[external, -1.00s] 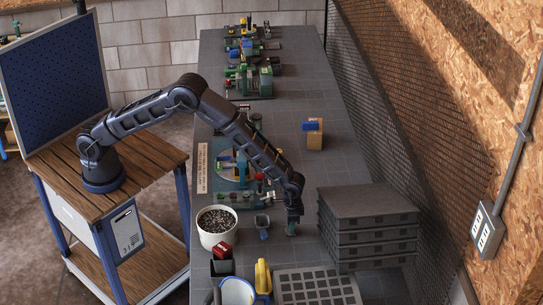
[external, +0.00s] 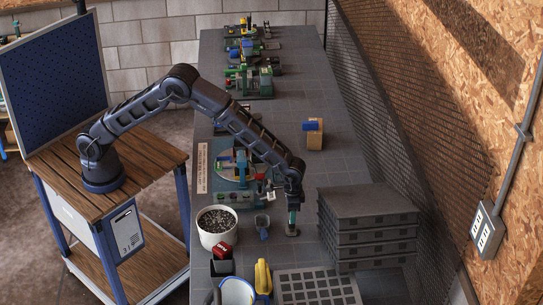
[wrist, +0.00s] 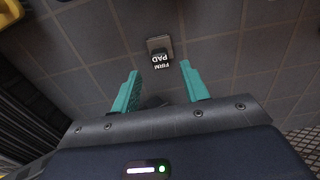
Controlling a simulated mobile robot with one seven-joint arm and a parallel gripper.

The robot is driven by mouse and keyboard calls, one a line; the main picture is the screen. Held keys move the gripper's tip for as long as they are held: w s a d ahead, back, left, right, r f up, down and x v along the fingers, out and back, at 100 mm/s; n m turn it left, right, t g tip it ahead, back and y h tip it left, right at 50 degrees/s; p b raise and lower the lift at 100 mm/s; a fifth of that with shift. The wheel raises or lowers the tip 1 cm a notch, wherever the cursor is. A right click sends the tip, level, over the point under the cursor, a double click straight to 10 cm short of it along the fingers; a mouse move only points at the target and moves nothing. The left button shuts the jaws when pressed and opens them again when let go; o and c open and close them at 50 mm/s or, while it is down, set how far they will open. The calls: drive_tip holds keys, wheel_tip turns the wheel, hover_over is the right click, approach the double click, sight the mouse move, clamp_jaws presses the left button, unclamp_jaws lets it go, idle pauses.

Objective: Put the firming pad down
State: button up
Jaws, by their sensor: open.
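The firming pad (external: 292,232) is a small grey block standing on the dark tiled bench, left of the stacked trays. In the wrist view the pad (wrist: 160,46) shows a square grey base and a dark top lettered "FIRM PAD". My gripper (external: 293,218) points down just above it. In the wrist view its teal fingers (wrist: 159,70) are spread apart with nothing between them. The pad lies beyond the fingertips there, apart from both.
A stack of dark trays (external: 370,235) stands close on the right. A white pot of soil (external: 217,242) and a small grey-blue scoop (external: 262,226) are on the left. A cell tray (external: 318,287) and a yellow tool (external: 263,277) lie in front. The bench behind is partly clear.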

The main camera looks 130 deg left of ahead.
drive_tip(key=s+d+r+m, duration=0.15)
drive_tip(key=d+r, duration=0.25)
drive_tip(key=r, duration=0.4)
drive_tip(key=s+d+r+t, duration=0.1)
drive_tip(key=s+d+r, duration=0.25)
drive_tip(key=r, duration=0.35)
drive_tip(key=s+d+r+m, duration=0.15)
drive_tip(key=d+r, duration=0.25)
drive_tip(key=r, duration=0.4)
drive_tip(key=s+d+r+m+t, duration=0.1)
drive_tip(key=s+d+r, duration=0.9)
drive_tip(key=s+r, duration=0.15)
drive_tip(key=s+d+r+m+t, duration=0.15)
drive_tip(key=s+d, duration=0.25)
drive_tip(key=s, duration=0.5)
drive_tip(key=s+d+r+m, duration=0.1)
drive_tip(key=s+d+r, duration=0.2)
drive_tip(key=s+d, duration=0.35)
drive_tip(key=s+d+f+m, duration=0.1)
drive_tip(key=s, duration=0.8)
drive_tip(key=s+d+f+m+t, duration=0.1)
drive_tip(key=s+d+f, duration=0.1)
drive_tip(key=s, duration=0.6)
drive_tip(key=shift+s, duration=0.35)
drive_tip(key=shift+m, duration=0.25)
